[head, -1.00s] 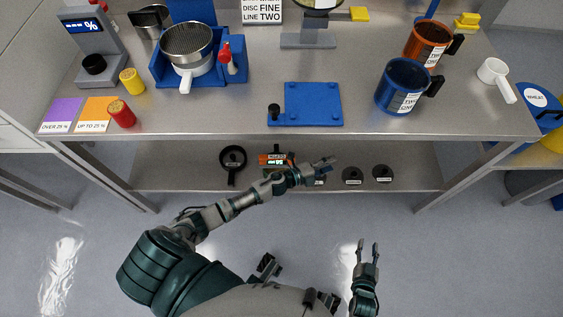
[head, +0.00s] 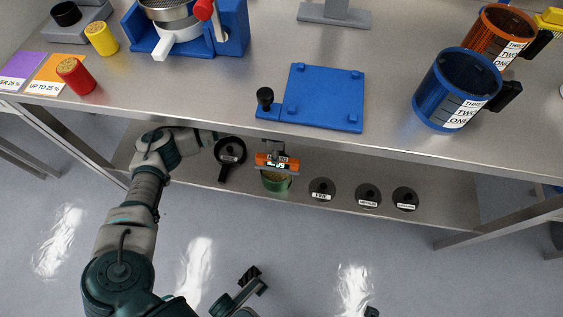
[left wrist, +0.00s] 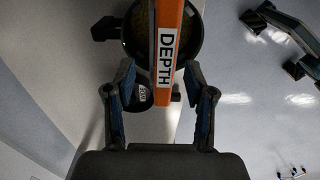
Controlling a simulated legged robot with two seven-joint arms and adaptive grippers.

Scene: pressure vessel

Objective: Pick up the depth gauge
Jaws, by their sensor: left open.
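The depth gauge (head: 277,161) is orange with a white label and lies on the lower shelf, across a green round vessel, under the bench's front edge. In the left wrist view the gauge's orange bar, marked DEPTH (left wrist: 166,55), runs lengthwise between the fingers. My left gripper (left wrist: 159,68) is open, one finger on either side of the bar, with gaps visible. I cannot tell how far the gauge is beyond the fingertips. In the head view my left arm reaches under the bench edge, which hides the gripper.
The lower shelf (head: 430,226) also holds a black pan-shaped item (head: 230,152) and black labelled discs (head: 322,189). The bench top overhangs the shelf. On it are a blue plate (head: 322,97), a blue mug (head: 450,90) and an orange mug (head: 500,40).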

